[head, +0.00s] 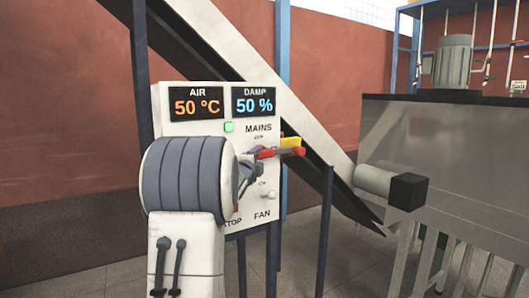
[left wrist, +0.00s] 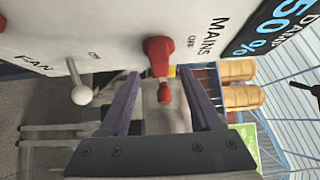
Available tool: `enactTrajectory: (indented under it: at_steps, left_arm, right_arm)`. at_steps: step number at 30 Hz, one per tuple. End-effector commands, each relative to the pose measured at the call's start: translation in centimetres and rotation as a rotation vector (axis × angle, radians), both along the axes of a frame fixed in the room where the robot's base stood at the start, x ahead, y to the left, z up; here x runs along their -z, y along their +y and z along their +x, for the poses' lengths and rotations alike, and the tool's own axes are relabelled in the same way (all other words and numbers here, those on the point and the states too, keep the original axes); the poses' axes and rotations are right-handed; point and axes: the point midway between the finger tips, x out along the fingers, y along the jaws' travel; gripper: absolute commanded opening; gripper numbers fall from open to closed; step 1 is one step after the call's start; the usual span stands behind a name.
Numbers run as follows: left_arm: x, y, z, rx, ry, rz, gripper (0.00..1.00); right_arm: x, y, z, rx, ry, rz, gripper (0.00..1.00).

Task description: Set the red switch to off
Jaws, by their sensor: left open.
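The red switch (head: 290,152) sits under the MAINS label on the white control panel (head: 262,215), with a yellow part beside it. In the head view its lever sticks out to the right. My left gripper (head: 256,168) is close in front of the panel at the switch, partly hidden by my own arm. In the left wrist view the red switch (left wrist: 158,50) shows its round hub and its lever between the two open fingers of my left gripper (left wrist: 161,78). The fingers stand apart on either side of the lever. An OFF mark is beside the hub. My right gripper is not in view.
A white FAN knob (left wrist: 82,95) stands out from the panel near one finger. A sloping conveyor (head: 325,150) runs behind the panel. A large metal tank (head: 455,160) stands at the right.

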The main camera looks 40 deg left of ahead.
Motion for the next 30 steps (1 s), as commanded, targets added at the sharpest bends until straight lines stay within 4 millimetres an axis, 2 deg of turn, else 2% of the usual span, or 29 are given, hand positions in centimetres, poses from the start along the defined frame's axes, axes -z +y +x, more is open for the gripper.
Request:
enactTrajectory:
  at_steps: [1, 3, 10, 15, 23, 24, 26, 28, 29, 30]
  left_arm:
    - [-0.3, 0.4, 1.1, 0.002, 0.002, -0.002, 0.65]
    - [-0.3, 0.9, 2.3, 0.002, 0.002, -0.004, 0.65]
    - [-0.2, 2.1, 5.4, 0.001, 0.002, -0.004, 0.65]
    - [0.0, 2.5, 6.3, 0.001, 0.002, -0.004, 0.65]
    - [0.0, 2.5, 6.4, 0.000, 0.001, -0.004, 0.65]
    - [0.0, 2.5, 6.4, 0.000, 0.001, -0.004, 0.57]
    - [0.0, 2.6, 6.4, 0.000, 0.001, -0.004, 0.34]
    - [0.0, 2.6, 6.4, 0.000, 0.001, -0.004, 0.08]
    - [0.0, 2.6, 6.4, 0.000, 0.000, -0.004, 0.00]
    - [0.0, 2.6, 6.4, -0.001, 0.000, -0.004, 0.00]
  right_arm:
    - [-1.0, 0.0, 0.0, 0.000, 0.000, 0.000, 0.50]
    - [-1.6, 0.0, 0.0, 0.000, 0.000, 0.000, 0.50]
    - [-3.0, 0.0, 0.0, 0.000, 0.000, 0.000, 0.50]
    - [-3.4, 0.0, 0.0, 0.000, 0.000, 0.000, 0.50]
    - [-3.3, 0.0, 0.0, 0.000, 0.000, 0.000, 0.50]
    - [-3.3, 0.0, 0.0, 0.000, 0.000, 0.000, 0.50]
    - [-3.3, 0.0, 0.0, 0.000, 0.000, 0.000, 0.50]
    - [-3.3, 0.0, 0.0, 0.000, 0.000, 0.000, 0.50]
    - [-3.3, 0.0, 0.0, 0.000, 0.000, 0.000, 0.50]
    - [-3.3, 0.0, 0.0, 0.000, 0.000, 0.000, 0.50]
